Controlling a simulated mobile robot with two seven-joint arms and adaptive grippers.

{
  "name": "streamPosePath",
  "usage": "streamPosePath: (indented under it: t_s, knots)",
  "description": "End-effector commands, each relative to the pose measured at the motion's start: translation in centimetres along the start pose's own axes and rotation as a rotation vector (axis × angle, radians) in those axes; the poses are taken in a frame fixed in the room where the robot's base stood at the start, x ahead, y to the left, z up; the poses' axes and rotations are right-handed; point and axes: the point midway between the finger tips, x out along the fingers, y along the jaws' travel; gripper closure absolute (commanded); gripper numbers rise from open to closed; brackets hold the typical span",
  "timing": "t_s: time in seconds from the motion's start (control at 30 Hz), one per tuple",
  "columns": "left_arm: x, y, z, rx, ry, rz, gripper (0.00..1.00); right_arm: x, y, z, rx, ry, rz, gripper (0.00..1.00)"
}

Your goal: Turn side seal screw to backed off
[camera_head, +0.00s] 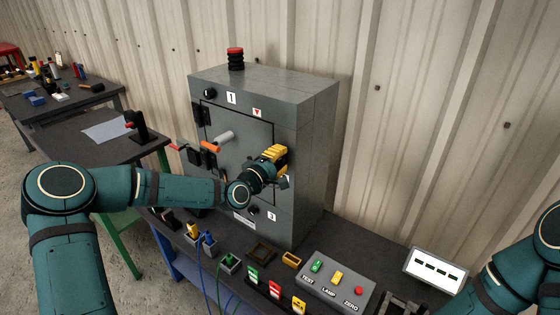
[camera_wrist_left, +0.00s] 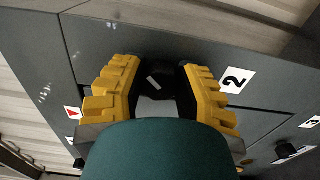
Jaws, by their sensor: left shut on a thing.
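The grey enclosure cabinet (camera_head: 318,110) stands on the bench. My left gripper (camera_head: 284,168), with yellow fingers, is at the right part of its front face. In the left wrist view my left gripper (camera_wrist_left: 160,82) has its fingers on both sides of a black screw head (camera_wrist_left: 158,74) with a white mark, beside the label 2 (camera_wrist_left: 235,80). It is shut on this screw, and the white mark lies slanted. The screw is hidden behind the gripper in the head view. My right arm shows at the right edge, but its gripper is not seen.
A black knob (camera_head: 210,93) is by label 1 and another (camera_head: 253,210) by label 3. An orange handle (camera_head: 210,147) and a grey bar (camera_head: 223,136) stick out of the front. A control box (camera_head: 338,283) and small connectors crowd the bench below.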

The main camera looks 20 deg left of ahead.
Motion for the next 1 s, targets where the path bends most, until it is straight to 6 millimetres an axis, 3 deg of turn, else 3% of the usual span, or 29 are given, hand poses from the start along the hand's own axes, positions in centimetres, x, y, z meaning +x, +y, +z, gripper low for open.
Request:
streamPosePath:
  t_s: [0.6,1.0]
  knots:
    - [0.0,0.0,0.3,-0.544,-0.007,-0.002,1.0,1.0,0.4,0.4,-0.003,-0.009,-0.001,1.0]
    - [0.1,0.2,0.3,-0.71,-0.008,-0.002,1.0,1.2,0.5,0.3,-0.003,-0.007,-0.001,1.0]
